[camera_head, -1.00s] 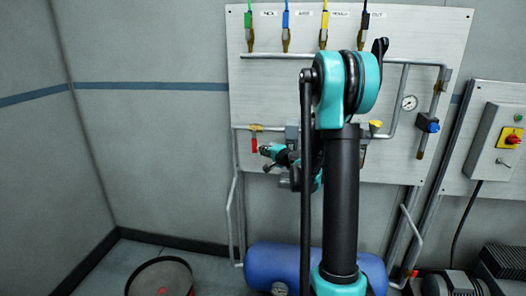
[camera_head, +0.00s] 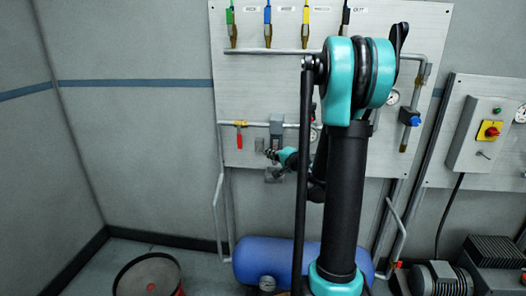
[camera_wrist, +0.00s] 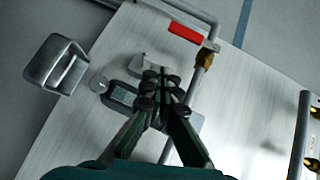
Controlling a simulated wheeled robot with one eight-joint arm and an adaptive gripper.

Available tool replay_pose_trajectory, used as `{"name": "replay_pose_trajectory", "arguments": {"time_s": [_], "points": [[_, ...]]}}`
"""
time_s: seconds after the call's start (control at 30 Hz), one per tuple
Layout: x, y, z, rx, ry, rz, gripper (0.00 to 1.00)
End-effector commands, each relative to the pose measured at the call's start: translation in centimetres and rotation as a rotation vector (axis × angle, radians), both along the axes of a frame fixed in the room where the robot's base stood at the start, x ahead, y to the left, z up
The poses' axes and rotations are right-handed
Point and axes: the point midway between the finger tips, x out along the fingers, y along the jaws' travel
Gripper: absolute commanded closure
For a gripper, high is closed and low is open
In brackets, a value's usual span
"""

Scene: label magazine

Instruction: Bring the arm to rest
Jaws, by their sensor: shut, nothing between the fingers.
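My teal and black arm (camera_head: 343,190) stands upright in the middle of the head view, its elbow raised in front of the wall panel. Its far part is partly hidden behind the upright link. My gripper (camera_head: 270,154) is small there, pointing left in front of the lower panel. In the wrist view my gripper (camera_wrist: 160,85) has its fingertips together with nothing between them. Behind the fingers is a grey device (camera_wrist: 122,95) on the panel; the fingers hide part of it. I cannot tell the gap between them.
A red lever valve (camera_head: 240,137) is left of my gripper; its handle (camera_wrist: 185,33) also shows in the wrist view. A grey bracket (camera_wrist: 58,63) sticks out at left. A blue tank (camera_head: 275,262) lies below. A round dark bin (camera_head: 148,277) stands at lower left.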

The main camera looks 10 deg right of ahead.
Motion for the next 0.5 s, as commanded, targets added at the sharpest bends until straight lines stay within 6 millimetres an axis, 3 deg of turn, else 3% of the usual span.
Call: {"name": "replay_pose_trajectory", "arguments": {"time_s": [0.13,0.27,0.37,0.5], "points": [[-1.0,-0.3,0.0,-0.006,0.002,0.004,1.0],[-3.0,1.2,-0.6,-0.078,0.029,0.048,1.0],[-6.0,3.2,-1.9,-0.199,0.075,0.115,1.0],[-11.9,5.4,-4.7,-0.419,0.164,0.234,1.0]]}}
